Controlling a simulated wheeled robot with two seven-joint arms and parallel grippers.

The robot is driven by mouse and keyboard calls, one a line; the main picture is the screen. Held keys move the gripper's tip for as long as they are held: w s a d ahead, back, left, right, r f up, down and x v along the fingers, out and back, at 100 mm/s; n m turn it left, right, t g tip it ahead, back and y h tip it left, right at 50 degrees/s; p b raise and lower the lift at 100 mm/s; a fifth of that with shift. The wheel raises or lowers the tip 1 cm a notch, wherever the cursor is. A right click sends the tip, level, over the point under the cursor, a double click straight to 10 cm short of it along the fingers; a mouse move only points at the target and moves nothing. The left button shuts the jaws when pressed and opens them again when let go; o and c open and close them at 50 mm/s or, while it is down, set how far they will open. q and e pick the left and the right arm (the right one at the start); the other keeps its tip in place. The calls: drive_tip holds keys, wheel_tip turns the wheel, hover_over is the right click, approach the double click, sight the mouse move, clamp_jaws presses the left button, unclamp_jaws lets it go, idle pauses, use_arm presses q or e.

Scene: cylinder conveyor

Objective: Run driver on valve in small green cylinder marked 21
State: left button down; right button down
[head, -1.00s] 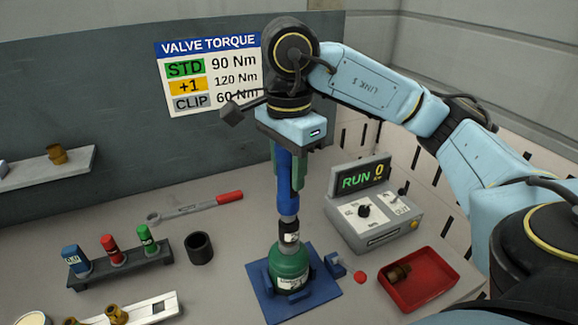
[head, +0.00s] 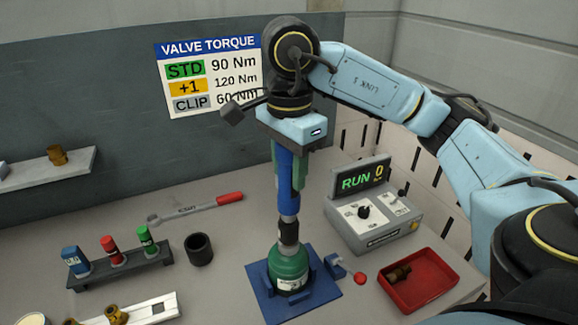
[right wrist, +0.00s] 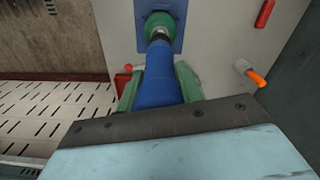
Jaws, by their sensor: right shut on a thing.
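The small green cylinder (head: 289,268) stands upright in a blue clamp base (head: 268,299) on the bench. A label shows on its front, too small to read. My right gripper (head: 290,180) points down and is shut on the blue driver (head: 288,165). The driver stands upright above the cylinder, its dark socket (head: 288,231) over the cylinder's top, hiding the valve. The right wrist view shows the driver (right wrist: 160,75) between green fingers, with the green cylinder (right wrist: 160,22) beyond its tip. My left gripper is not in view.
A control box (head: 372,215) reading "RUN 0" stands right of the clamp. A red tray (head: 432,292) holds a brass valve. At left are a rack (head: 122,268) of coloured pieces, a black cup (head: 199,249) and a torque wrench (head: 195,208). A torque chart (head: 208,75) hangs behind.

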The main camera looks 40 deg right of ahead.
drive_tip(key=shift+r, duration=0.15)
idle(0.7)
wheel_tip(320, 180, up, 6)
drive_tip(key=p, duration=0.5)
drive_tip(key=shift+p, duration=0.3)
